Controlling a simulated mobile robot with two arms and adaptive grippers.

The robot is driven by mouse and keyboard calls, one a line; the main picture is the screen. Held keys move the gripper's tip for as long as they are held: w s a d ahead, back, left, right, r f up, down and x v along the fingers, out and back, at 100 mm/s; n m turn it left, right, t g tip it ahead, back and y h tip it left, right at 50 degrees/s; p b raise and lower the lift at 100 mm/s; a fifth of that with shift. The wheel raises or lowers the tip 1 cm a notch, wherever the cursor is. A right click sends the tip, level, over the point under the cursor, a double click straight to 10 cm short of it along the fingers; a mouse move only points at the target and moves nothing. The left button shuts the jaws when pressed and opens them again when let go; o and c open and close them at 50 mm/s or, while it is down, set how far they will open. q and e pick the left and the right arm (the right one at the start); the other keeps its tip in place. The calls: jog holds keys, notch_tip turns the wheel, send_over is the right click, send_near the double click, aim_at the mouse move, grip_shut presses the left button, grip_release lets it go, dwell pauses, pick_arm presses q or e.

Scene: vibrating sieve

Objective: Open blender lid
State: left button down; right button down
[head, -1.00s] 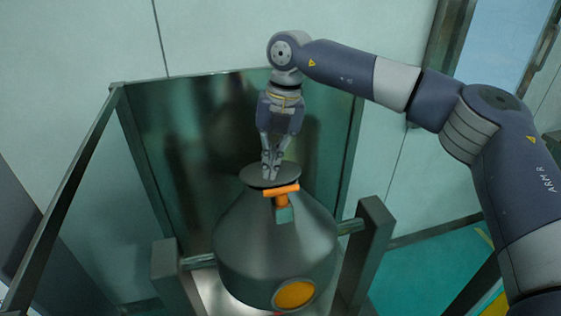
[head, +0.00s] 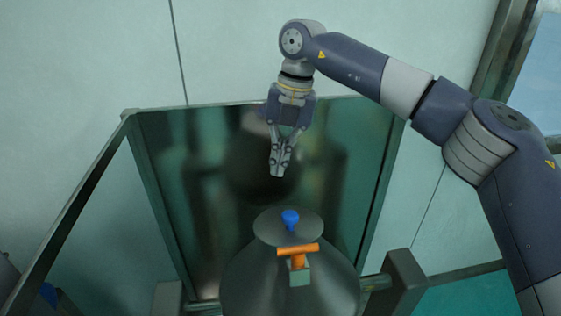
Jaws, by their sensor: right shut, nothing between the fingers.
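The blender (head: 250,285) is a dark metal vessel at the lower middle of the head view, its lower part cut off by the frame. Its round flat lid (head: 267,226) lies on top, with a blue knob (head: 290,218) standing on it. An orange T-shaped handle (head: 298,250) sits at the lid's front edge on a small greenish block. My right gripper (head: 277,174) points down above the lid, behind the knob in the picture. It is shut, empty and apart from the lid. My left gripper is not in view.
A dark reflective panel (head: 215,205) stands behind the blender, with a frame bar (head: 75,205) on the left. A grey support post (head: 400,285) stands at the blender's right. Pale walls surround the panel. The space above the lid is clear around my right gripper.

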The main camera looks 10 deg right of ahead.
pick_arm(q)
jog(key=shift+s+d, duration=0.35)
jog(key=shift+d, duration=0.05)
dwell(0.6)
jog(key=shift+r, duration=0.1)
